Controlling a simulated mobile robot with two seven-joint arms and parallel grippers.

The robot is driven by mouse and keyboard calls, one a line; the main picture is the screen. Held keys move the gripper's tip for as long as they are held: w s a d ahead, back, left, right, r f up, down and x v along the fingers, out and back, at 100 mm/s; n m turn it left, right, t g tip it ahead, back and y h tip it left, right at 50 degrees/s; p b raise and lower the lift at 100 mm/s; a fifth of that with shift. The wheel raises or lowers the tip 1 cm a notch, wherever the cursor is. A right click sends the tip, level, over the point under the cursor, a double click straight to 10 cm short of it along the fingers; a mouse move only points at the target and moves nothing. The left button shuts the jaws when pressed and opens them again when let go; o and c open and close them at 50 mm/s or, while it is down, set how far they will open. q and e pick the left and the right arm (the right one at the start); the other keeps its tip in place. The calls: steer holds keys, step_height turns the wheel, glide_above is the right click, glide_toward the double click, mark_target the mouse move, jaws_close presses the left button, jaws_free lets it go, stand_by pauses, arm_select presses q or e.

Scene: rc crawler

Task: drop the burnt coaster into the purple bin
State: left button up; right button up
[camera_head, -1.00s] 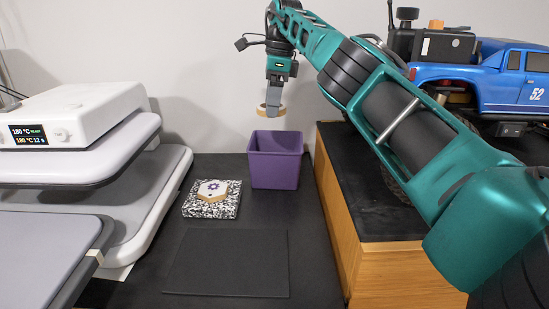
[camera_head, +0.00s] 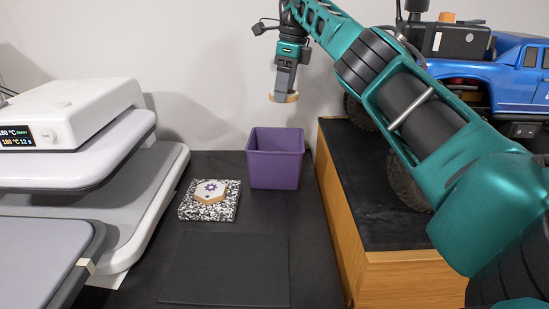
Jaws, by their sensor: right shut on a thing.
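The purple bin (camera_head: 275,170) stands upright on the dark table, near the back wall. My right gripper (camera_head: 284,92) points down above the bin, shut on a tan-edged coaster (camera_head: 283,98). The coaster hangs clear of the bin's rim, in the air over it. Its face is mostly hidden, so I cannot see any burn on it. A second, hexagonal coaster (camera_head: 212,192) with a purple mark lies on a black-and-white speckled block (camera_head: 208,207), left of the bin. My left gripper is not in view.
A white heat press (camera_head: 78,140) with a lit display fills the left side. A black mat (camera_head: 225,268) lies bare in front. A wooden stand (camera_head: 375,245) and a blue crawler truck (camera_head: 518,85) are on the right, behind my right arm.

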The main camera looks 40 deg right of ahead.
steer(key=shift+d+f, duration=0.15)
steer(key=shift+f, duration=2.85)
steer(key=o, duration=1)
steer(key=shift+s+d+r, duration=0.1)
steer(key=shift+s+r, duration=0.05)
steer(key=shift+r, duration=1.1)
steer(key=shift+s+d+r, duration=0.1)
steer(key=shift+s+r, duration=0.1)
steer(key=shift+r, duration=1.05)
steer(key=shift+s+d+r, duration=0.1)
steer(key=shift+s+r, duration=0.05)
steer(key=shift+r, duration=1.1)
steer(key=shift+a, duration=0.1)
